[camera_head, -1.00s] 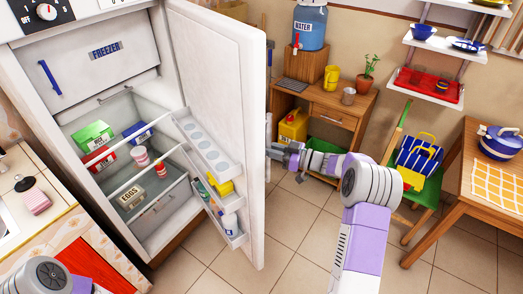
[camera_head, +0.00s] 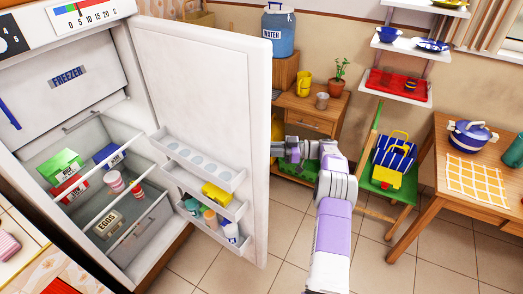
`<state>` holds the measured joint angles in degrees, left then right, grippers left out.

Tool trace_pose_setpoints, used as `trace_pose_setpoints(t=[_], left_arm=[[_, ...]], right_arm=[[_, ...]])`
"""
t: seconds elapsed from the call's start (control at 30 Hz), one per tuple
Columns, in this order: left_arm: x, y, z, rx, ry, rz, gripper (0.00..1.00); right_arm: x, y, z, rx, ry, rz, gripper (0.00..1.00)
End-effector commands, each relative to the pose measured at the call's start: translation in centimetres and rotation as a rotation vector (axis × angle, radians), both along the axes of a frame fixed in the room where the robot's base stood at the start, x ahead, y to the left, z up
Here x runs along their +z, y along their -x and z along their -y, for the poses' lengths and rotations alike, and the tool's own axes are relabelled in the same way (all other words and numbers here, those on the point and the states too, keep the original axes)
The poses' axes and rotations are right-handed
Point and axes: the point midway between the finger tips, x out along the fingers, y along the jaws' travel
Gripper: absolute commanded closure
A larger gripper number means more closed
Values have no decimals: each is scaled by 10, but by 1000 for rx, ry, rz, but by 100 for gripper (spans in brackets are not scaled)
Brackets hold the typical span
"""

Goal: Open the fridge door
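The fridge (camera_head: 78,107) stands at the left with its white door (camera_head: 200,90) swung wide open. Shelves on the door's inner side hold several bottles and a yellow item. Inside the fridge are green, red and blue boxes, cups and an egg carton (camera_head: 108,223). My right gripper (camera_head: 280,149) is at the door's outer edge, partly hidden behind it. Whether its fingers are open or shut, or touch the door, cannot be seen. My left gripper is not in view.
A wooden cabinet (camera_head: 312,117) with a plant and cup stands behind the door. A green chair (camera_head: 384,181) holding a striped bag and a wooden table (camera_head: 440,150) with a blue pot are at the right. Tiled floor is free in front.

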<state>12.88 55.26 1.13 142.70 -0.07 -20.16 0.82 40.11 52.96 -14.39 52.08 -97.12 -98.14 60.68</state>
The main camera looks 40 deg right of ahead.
Motion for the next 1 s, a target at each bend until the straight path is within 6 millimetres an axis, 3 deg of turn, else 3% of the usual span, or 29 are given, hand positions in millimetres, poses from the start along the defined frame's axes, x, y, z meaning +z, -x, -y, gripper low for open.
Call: trace_pose_setpoints(t=[0.67, 0.7, 0.8, 0.83, 1.0], left_arm=[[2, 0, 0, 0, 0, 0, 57], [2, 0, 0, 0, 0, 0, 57], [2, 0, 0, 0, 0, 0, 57], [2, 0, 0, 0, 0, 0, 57], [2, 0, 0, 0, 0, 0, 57]], right_arm=[[4, -1, 6, 14, -6, 14, 100], [4, -1, 6, 14, -6, 14, 78], [4, -1, 6, 16, -5, 14, 63], [4, -1, 6, 15, -5, 13, 59], [2, 2, 10, 11, -3, 9, 59]])
